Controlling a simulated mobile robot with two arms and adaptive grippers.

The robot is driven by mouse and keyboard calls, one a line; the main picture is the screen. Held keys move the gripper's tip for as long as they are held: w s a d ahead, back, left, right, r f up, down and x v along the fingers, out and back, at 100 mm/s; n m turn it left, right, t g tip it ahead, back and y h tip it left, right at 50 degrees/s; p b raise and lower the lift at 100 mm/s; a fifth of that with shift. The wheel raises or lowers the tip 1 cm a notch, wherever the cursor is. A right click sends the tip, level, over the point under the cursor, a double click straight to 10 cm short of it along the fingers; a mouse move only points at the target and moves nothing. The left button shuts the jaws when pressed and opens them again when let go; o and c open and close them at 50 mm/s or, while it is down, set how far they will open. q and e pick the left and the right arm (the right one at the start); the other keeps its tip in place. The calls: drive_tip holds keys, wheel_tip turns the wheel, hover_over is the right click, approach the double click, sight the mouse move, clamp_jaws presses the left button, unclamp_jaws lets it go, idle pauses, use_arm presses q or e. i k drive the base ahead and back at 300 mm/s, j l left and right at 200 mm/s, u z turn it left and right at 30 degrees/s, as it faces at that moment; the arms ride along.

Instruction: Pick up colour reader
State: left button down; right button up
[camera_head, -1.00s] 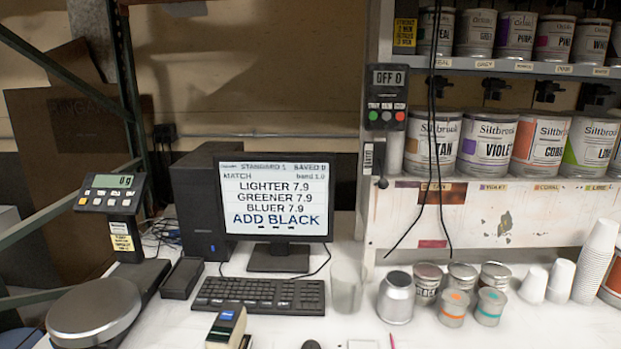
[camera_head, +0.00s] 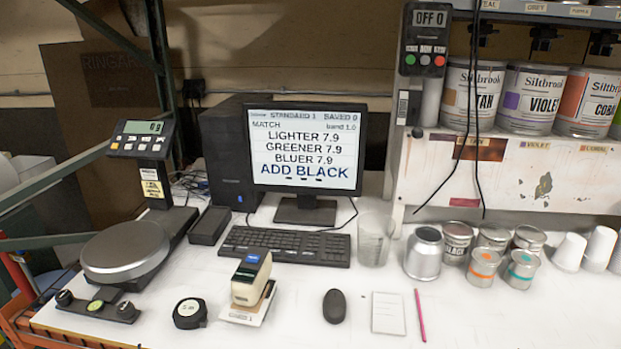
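The colour reader (camera_head: 251,282), a small cream and dark handheld block with a blue screen on top, stands on the white bench in front of the keyboard. It rests on a white card (camera_head: 247,309) near the front edge. Neither of my grippers shows in the head view, so nothing is seen touching the reader.
A tape measure (camera_head: 189,313) lies left of the reader and a mouse (camera_head: 335,306) to its right. A keyboard (camera_head: 285,245) and monitor (camera_head: 305,150) stand behind. A scale (camera_head: 125,250) is at left; a clear beaker (camera_head: 374,240) and several cans stand at right.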

sight(250, 282)
drive_tip(key=i+j, duration=0.55)
drive_tip(key=j, duration=0.2)
drive_tip(key=i+j, duration=0.25)
drive_tip(key=j+z, duration=0.05)
drive_tip(key=j, duration=0.05)
